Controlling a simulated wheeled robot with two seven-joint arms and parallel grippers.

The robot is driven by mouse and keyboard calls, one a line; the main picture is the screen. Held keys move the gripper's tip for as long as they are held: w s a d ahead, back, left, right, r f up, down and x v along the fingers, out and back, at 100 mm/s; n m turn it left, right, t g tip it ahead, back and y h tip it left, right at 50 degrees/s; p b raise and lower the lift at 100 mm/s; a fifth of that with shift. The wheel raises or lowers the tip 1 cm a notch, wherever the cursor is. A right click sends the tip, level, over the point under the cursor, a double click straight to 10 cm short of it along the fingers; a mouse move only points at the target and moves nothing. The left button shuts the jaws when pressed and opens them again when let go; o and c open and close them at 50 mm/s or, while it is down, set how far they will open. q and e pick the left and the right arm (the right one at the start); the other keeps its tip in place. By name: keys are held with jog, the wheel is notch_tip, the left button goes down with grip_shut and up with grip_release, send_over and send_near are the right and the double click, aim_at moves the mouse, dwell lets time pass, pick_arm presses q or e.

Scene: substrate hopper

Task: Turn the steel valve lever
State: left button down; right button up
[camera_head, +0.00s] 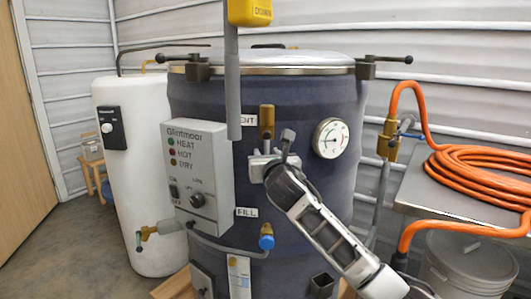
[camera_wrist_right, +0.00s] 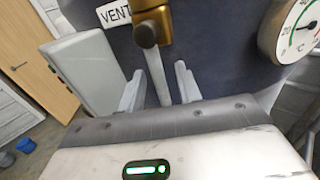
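The brass vent valve (camera_head: 267,118) is on the front of the dark blue vessel, beside a label partly reading "VENT". In the right wrist view the valve (camera_wrist_right: 152,18) is at the top centre. Its steel lever (camera_wrist_right: 156,78) hangs down from it, slightly slanted. My right gripper (camera_head: 273,157) is just below the valve and hides most of the lever in the head view. In the wrist view its two fingers stand apart, one on each side of the lever, with visible gaps. My left gripper is not in view.
A grey control box (camera_head: 197,170) is left of the valve and a round dial gauge (camera_head: 331,138) right of it. A grey bar under a yellow "DOWN" box (camera_head: 250,11) hangs in front. An orange hose (camera_head: 470,170) lies coiled on the right-hand table.

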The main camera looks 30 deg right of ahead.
jog(key=shift+x, duration=1.25)
grip_shut()
